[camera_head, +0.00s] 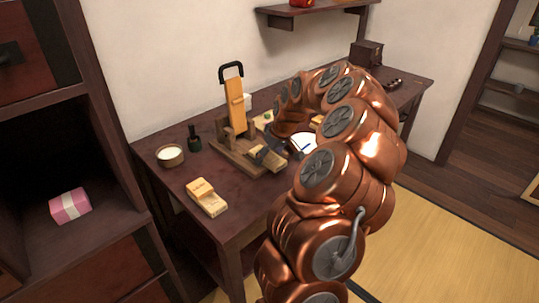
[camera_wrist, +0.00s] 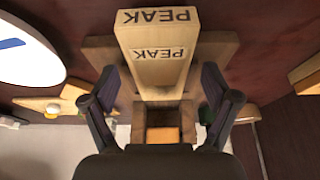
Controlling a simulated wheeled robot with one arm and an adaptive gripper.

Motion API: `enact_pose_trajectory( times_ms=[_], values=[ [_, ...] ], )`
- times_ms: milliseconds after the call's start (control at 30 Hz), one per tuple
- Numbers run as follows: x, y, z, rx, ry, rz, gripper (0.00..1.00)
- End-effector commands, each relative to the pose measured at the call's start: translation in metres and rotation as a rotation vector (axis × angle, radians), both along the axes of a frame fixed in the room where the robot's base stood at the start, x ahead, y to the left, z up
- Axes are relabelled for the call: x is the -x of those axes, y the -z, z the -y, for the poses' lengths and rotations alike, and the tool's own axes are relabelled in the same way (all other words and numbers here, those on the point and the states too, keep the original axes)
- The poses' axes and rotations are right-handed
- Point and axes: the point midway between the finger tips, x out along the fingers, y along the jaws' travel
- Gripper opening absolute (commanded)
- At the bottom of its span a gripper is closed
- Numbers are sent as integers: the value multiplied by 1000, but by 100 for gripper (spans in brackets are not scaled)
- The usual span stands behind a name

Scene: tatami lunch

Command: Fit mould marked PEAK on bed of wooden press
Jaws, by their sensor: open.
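The wooden press (camera_head: 224,150) stands on the dark table with its long wooden lever (camera_head: 235,100) raised to a black handle. My gripper (camera_head: 266,156) is low at the press's front right, partly hidden by my arm. In the wrist view, the pale wooden mould marked PEAK (camera_wrist: 157,40) is straight ahead, lettered on two faces. My gripper's open fingers (camera_wrist: 160,90) are on either side of its lower end, apart from it. A wider wooden board (camera_wrist: 100,50) shows behind the mould. I cannot tell whether the mould is seated on the bed.
Another pale wooden block (camera_head: 207,197) lies near the table's front left. A bowl of white stuff (camera_head: 170,155) and a dark bottle (camera_head: 194,138) stand left of the press. A white dish (camera_head: 302,145) is to its right.

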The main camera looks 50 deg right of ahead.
Motion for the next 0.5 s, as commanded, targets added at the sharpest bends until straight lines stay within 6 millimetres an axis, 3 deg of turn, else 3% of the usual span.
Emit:
enact_pose_trajectory(
  times_ms=[233,500],
  values=[
    [4,-12,1,2,1,2,87],
    [23,-59,0,5,0,5,87]
  ],
)
